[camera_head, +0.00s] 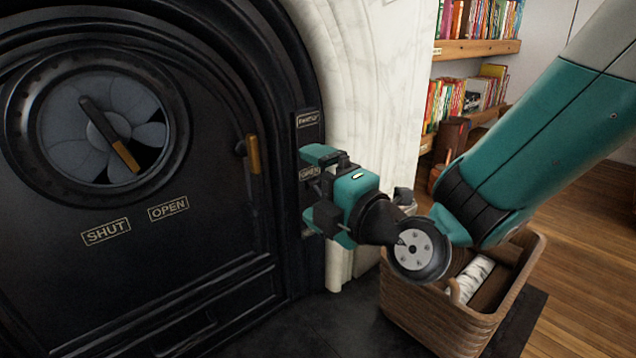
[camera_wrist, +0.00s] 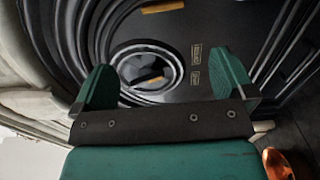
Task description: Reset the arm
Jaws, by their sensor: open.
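My gripper (camera_head: 312,190) is open and empty, at the end of my teal arm. In the head view it is beside the right edge of the black fireplace front (camera_head: 225,235), facing a narrow black plate (camera_head: 308,122) with small labels. The gripper hides part of this plate, and I cannot tell whether it touches it. In the wrist view the two green fingers (camera_wrist: 165,80) are spread wide, with nothing between them but the fireplace front and its round vent behind.
The vent dial (camera_head: 105,130) has a brass-tipped lever, with SHUT and OPEN labels below. A brass-gripped handle (camera_head: 253,154) is left of my gripper. A log basket (camera_head: 440,318) stands below my arm. A bookshelf (camera_head: 475,48) is behind. A copper object (camera_wrist: 277,163) shows at lower right.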

